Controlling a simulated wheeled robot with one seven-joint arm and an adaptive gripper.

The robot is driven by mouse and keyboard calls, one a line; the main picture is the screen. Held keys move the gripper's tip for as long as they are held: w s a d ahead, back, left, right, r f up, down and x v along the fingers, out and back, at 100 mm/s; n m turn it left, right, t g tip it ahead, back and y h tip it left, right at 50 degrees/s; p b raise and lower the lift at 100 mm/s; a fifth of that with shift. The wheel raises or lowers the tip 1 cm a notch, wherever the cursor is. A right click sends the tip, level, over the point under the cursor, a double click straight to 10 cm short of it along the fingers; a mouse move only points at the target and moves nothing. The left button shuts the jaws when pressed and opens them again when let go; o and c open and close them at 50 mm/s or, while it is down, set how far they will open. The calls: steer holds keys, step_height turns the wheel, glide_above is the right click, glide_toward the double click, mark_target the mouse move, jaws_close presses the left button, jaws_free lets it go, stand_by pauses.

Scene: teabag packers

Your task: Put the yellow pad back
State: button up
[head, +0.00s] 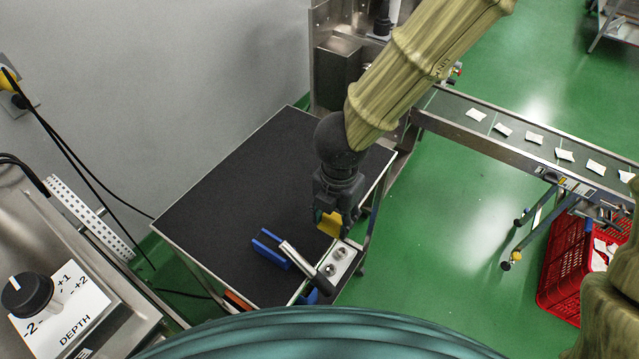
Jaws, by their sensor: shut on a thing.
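The yellow pad (329,223) shows at the fingertips of my gripper (335,208), low over the right side of a black-topped table (225,195). My gripper is shut on the pad and points down. The fingers hide part of the pad, and I cannot tell whether it touches the tabletop. A blue holder (270,250) stands on the table to the left and nearer to me. A tool with a metal shaft and black handle (305,267) lies next to it. A small metal plate with round fittings (341,262) is just below the gripper.
A conveyor (520,140) carrying several white teabags runs along the right. A red crate (563,268) stands on the green floor below it. A machine panel with a black depth knob (27,294) is at the lower left. The table's left and far parts are clear.

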steer(key=w+a+p, duration=0.1)
steer(key=w, duration=0.3)
steer(key=w+a+p, duration=0.1)
steer(key=w+p, duration=0.1)
steer(key=w, duration=0.2)
steer(key=w+a+f+p, duration=0.1)
steer(key=w, duration=0.4)
steer(key=shift+a+f, duration=0.1)
steer(key=shift+s+f+p, duration=0.1)
steer(key=shift+f+p, duration=0.65)
steer(key=shift+f, duration=1.05)
steer(key=o, duration=1)
steer(key=shift+f, duration=0.1)
step_height(320, 180, up, 12)
steer(key=shift+s+r+b, duration=0.15)
steer(key=shift+b, duration=0.85)
